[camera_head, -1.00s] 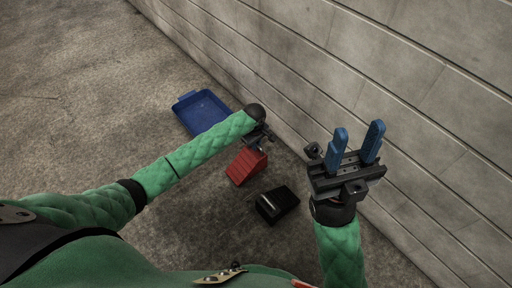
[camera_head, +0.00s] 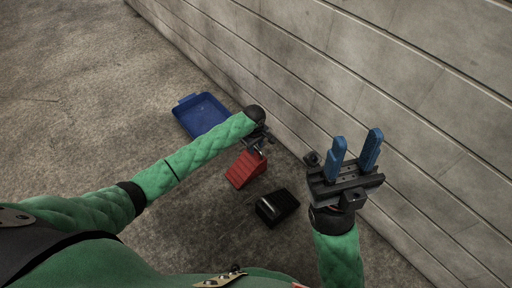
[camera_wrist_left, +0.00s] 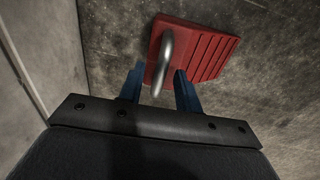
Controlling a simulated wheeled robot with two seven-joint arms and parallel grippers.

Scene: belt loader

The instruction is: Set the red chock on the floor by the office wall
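The red chock (camera_head: 244,171) is a ribbed wedge near the foot of the block wall (camera_head: 330,75), below my left gripper. In the left wrist view the chock (camera_wrist_left: 207,50) has a bent grey metal handle (camera_wrist_left: 164,62). My left gripper (camera_wrist_left: 160,82) points at the chock. Its blue fingers are apart, one on each side of the handle, with gaps showing. In the head view the left gripper (camera_head: 260,140) is mostly hidden by its own wrist. The chock appears to rest on the floor. My right gripper (camera_head: 355,150) is open and empty, raised in front of the wall.
A blue tray (camera_head: 187,101) lies on the floor to the left, beyond my left forearm. A black block (camera_head: 283,203) lies just right of the chock. The concrete floor (camera_head: 85,80) is clear at far left.

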